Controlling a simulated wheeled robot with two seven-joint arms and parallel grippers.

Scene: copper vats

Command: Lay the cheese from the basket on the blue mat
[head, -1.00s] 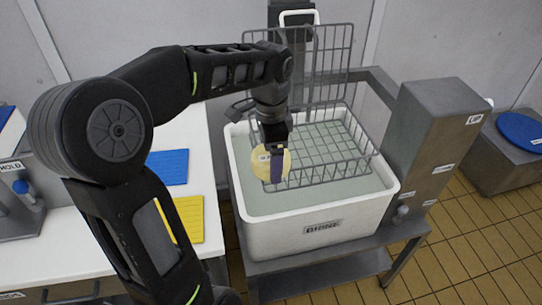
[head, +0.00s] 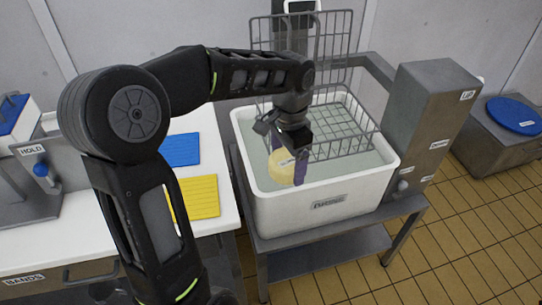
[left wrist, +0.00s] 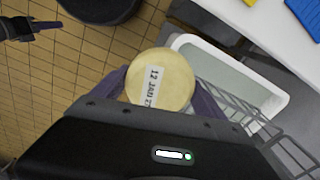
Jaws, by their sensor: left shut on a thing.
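The cheese (head: 283,166) is a round, pale yellow wheel with a white date label. My left gripper (head: 290,168) is shut on it and holds it over the front left part of the white basin. In the left wrist view the cheese (left wrist: 160,80) sits between the purple fingers, its label readable in part. The wire basket (head: 335,130) is in the basin behind the cheese. The blue mat (head: 180,149) lies on the white counter to the left, bare. My right gripper is not seen in the head view.
The white basin (head: 330,218) holds greenish liquid and stands on a metal stand. A yellow mat (head: 198,197) lies in front of the blue one. A steel box (head: 425,130) stands right of the basin. A lever labelled HOLD (head: 40,170) is at the far left.

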